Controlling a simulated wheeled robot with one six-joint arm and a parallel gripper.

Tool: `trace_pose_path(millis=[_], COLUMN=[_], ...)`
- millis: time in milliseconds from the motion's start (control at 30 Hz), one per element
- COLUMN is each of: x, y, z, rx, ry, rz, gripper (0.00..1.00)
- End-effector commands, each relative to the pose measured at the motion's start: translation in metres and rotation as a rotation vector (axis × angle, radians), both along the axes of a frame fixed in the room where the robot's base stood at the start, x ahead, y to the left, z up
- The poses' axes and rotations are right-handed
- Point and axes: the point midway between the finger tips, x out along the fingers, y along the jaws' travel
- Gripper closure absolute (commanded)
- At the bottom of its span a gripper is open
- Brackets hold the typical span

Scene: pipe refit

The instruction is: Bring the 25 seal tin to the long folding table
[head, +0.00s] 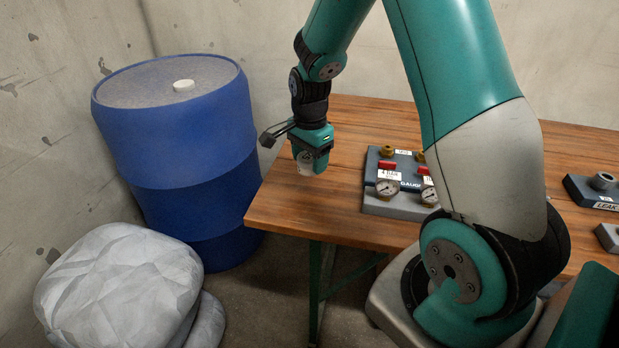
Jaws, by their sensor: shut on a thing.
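My gripper (312,158) points down over the left end of the long wooden-topped table (285,205). It is shut on a small pale, whitish thing (306,167), most likely the seal tin, of which only the lower part shows below the fingers. Its label cannot be read. The held thing is close to the table top near the left edge; I cannot tell whether it touches the wood.
A gauge block (397,205) with red levers and dials stands right of my gripper. A block marked LEAK (590,190) sits at the far right. A blue drum (185,150) and grey sacks (115,285) stand left of the table. The table's left end is otherwise clear.

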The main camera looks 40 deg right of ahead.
Motion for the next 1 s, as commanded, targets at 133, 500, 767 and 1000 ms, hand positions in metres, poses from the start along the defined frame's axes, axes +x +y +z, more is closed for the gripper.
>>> trace_pose_path(millis=[133, 500, 767, 1000], x=[0.000, 0.000, 0.000, 0.000], y=[0.000, 0.000, 0.000, 0.000], z=[-0.015, -0.057, -0.058, -0.060], rx=[0.000, 0.000, -0.001, 0.000], ry=[0.000, -0.001, -0.002, -0.001], rz=[0.001, 0.001, 0.001, 0.001], gripper=[0.65, 0.65, 0.65, 0.16])
